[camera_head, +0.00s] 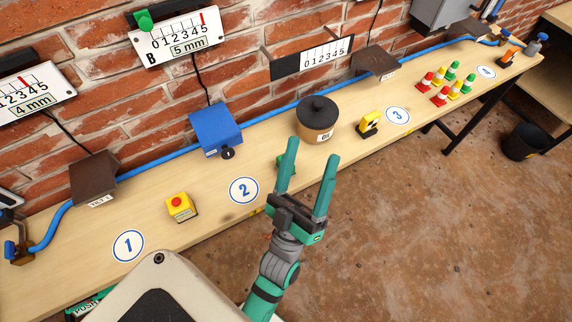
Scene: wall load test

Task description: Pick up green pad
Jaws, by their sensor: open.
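My gripper (313,150) is open and empty, its two long green fingers pointing up and away over the front part of the bench. A small green object (279,161) shows on the bench just behind the left finger, which hides most of it. It may be the green pad, but its shape cannot be made out. The fingers appear in front of it in the view; I cannot tell the distance between them.
The long wooden bench (210,185) runs along a brick wall. A red-buttoned yellow box (180,207) stands left. Several small cones (440,95) stand farther right.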

